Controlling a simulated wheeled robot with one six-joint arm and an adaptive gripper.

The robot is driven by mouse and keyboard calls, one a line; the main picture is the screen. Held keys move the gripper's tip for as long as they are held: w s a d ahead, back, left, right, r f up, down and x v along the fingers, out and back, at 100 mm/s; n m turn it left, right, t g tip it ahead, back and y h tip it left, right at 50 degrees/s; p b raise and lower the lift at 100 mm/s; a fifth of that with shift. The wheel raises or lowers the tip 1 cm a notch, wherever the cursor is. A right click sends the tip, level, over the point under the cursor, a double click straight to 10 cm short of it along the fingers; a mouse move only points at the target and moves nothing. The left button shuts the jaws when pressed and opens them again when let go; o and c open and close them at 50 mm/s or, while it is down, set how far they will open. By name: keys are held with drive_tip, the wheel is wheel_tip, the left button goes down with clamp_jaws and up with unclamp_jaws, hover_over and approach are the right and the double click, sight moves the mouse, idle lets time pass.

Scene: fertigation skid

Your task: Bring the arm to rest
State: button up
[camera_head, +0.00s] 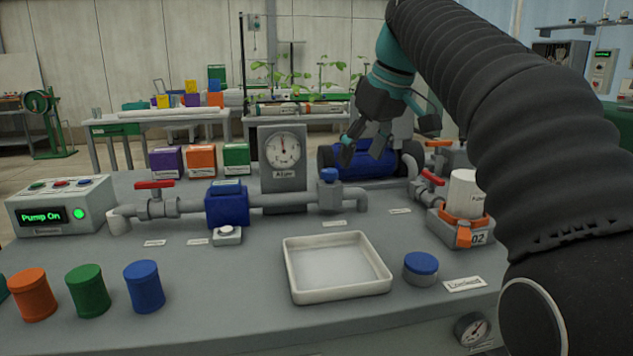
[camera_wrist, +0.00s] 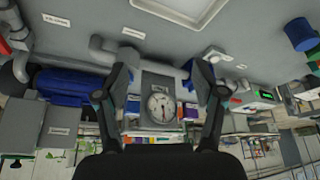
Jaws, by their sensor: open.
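My gripper (camera_head: 362,158) hangs from my arm above the back of the skid in the head view, in front of the blue motor or tank (camera_head: 368,160). Its fingers are spread, and nothing shows between them. In the wrist view my gripper (camera_wrist: 162,82) also has its two fingers wide apart. The grey gauge (camera_wrist: 161,106) shows beyond the gap, upside down. My dark ribbed arm covers the right side of the head view and hides part of the skid there.
A white tray (camera_head: 337,291) sits at the front middle of the skid. Orange (camera_head: 33,294), green (camera_head: 88,290) and blue (camera_head: 145,286) canisters stand front left. The gauge (camera_head: 283,168), red-handled valve (camera_head: 156,200) and control box (camera_head: 61,208) reading "Pump On" stand behind. A white-topped orange unit (camera_head: 463,208) is near my arm.

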drive_tip(key=s+d+f+m+t+h, duration=0.1)
drive_tip(key=s+d+f+m, duration=0.3)
drive_tip(key=s+f, duration=0.8)
drive_tip(key=s+d+f+m+t+h, duration=0.1)
drive_tip(key=s+d+f+m, duration=0.2)
drive_tip(key=s+f, duration=1)
wheel_tip(320, 180, down, 3)
drive_tip(key=shift+s+d+f+m+h, duration=0.1)
drive_tip(key=shift+s+d+m+h, duration=0.1)
drive_tip(key=shift+d+m+h, duration=0.25)
